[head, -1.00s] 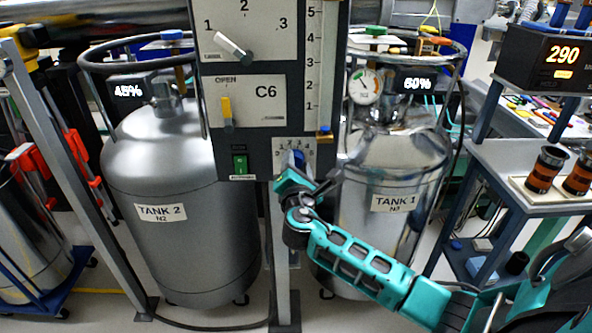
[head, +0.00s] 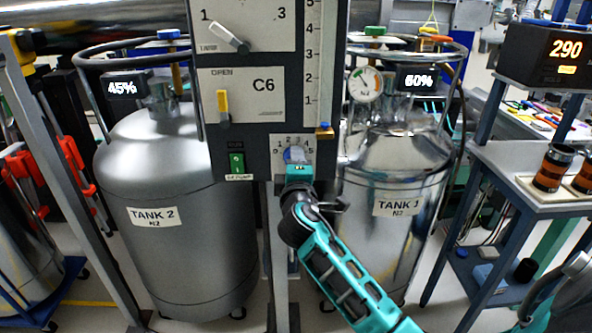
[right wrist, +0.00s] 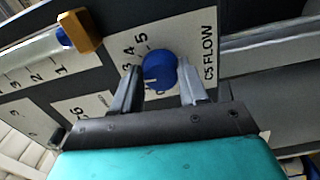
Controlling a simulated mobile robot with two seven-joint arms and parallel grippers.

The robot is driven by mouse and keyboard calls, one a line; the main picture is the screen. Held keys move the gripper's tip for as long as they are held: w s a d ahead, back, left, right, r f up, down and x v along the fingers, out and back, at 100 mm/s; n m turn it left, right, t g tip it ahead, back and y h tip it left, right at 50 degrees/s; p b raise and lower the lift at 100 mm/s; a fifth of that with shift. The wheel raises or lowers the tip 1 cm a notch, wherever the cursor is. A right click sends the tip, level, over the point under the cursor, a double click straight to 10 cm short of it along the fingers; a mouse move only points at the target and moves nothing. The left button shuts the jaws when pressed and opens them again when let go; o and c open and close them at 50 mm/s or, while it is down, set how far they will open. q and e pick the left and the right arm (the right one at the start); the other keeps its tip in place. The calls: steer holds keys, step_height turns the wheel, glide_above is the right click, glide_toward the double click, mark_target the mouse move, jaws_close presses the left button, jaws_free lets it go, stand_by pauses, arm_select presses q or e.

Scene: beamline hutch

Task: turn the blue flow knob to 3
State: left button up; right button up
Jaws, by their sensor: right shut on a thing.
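The blue flow knob (head: 292,154) sits on a small white dial plate with numbers 1 to 5, low on the dark panel. It also shows in the right wrist view (right wrist: 158,68), beside the print "C5 FLOW". My right gripper (head: 298,168) comes up to the knob from below. In the right wrist view its two fingers (right wrist: 158,88) stand on either side of the knob, shut on it. A pale mark shows on the knob's lower side in that view; I cannot tell which number it points to. My left gripper is out of view.
A green switch (head: 237,163) and a yellow lever (head: 223,105) sit left of the knob. A white lever (head: 229,38) is above. Tank 2 (head: 180,250) and Tank 1 (head: 385,230) stand on either side of the panel post.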

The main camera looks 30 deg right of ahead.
steer(key=shift+f+m+b, duration=0.1)
steer(key=shift+m+b, duration=0.25)
steer(key=shift+m, duration=0.55)
steer(key=o, duration=1.1)
steer(key=shift+c, duration=0.2)
steer(key=v, duration=1.3)
